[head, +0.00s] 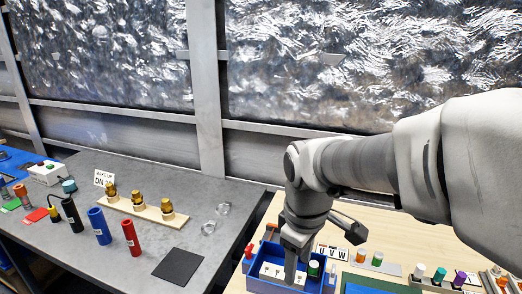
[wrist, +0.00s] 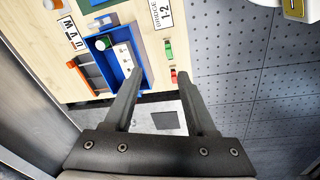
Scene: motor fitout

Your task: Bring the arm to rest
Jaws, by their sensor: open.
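My arm reaches in from the right in the head view, bent down at the wrist. My gripper (wrist: 158,92) is open in the wrist view, with its two dark fingers spread and nothing between them. In the head view my gripper (head: 292,262) points down over the blue tray (head: 262,284). The wrist view also shows the blue tray (wrist: 136,50), with a green-topped white cylinder (wrist: 102,43) in it. The left finger overlaps the tray in that view. I cannot tell how high the fingers are above it.
A grey bench (head: 140,235) at left holds blue (head: 99,226) and red (head: 131,238) cylinders, a wooden rack (head: 140,208) with brass fittings and a dark square (head: 178,266). Several coloured-cap cylinders stand on the wooden table (head: 400,248) at right. A panelled wall stands behind.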

